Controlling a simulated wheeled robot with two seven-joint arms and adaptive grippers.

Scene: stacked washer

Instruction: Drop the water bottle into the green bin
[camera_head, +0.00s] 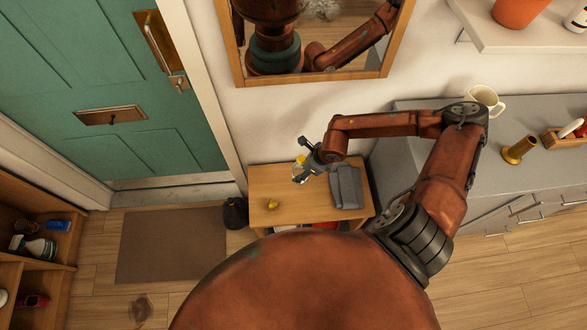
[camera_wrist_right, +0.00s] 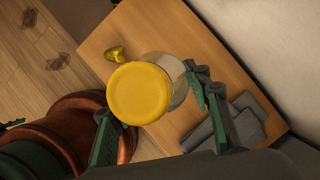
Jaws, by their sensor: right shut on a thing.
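The water bottle (camera_head: 298,174) has a yellow cap and a clear body. My right gripper (camera_head: 306,164) is shut on it above the small wooden table. In the right wrist view, the round yellow cap (camera_wrist_right: 139,93) faces the camera between the two fingers (camera_wrist_right: 158,120), with part of the clear body showing behind it. The cap hides most of the bottle. I see no green bin in either view. My left gripper is not in view.
The wooden table (camera_head: 288,183) bears a grey folded cloth (camera_head: 346,187) and a small golden object (camera_head: 271,204). A dark rounded object (camera_head: 235,213) stands left of it. A mirror (camera_head: 320,35) hangs behind. A grey counter (camera_head: 420,160) is at right; floor left is mostly free.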

